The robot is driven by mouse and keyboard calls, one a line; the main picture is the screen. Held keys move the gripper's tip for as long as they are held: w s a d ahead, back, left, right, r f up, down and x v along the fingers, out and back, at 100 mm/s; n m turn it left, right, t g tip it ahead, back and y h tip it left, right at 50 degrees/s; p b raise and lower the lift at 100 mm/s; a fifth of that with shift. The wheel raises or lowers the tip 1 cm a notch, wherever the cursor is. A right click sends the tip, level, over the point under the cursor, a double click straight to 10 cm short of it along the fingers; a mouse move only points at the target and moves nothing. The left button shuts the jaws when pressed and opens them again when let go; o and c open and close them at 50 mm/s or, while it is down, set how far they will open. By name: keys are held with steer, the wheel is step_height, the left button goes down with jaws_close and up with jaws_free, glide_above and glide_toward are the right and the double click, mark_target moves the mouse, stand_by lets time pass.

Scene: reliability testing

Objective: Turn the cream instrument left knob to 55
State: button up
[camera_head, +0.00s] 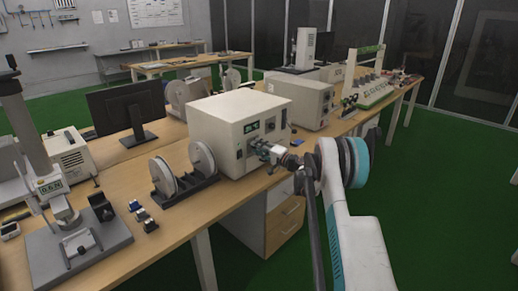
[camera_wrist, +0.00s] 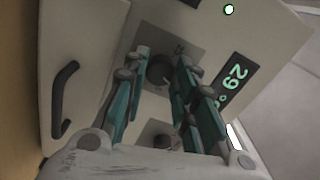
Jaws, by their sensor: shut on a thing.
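The cream instrument (camera_head: 225,115) is a box on the bench with its front panel facing my arm. In the wrist view, its dark left knob (camera_wrist: 158,70) sits on a grey scale plate, between the teal fingers of my gripper (camera_wrist: 165,65). My gripper is shut on this knob; the fingers partly hide the plate and its marks. A second dark knob (camera_wrist: 163,141) shows lower in the wrist view, partly behind the fingers. In the head view, my gripper (camera_head: 266,150) is at the panel and covers the knobs.
A reel stand (camera_head: 185,186) and a force tester (camera_head: 75,245) stand left of the instrument. Another cream box (camera_head: 300,98) stands behind it. Green floor (camera_head: 440,190) is open at right.

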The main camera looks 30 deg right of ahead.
steer(key=m, duration=0.8)
steer(key=shift+f+m, duration=0.1)
steer(key=shift+m, duration=0.5)
steer(key=o, duration=1.1)
steer(key=shift+c, duration=0.2)
steer(key=v, duration=1.2)
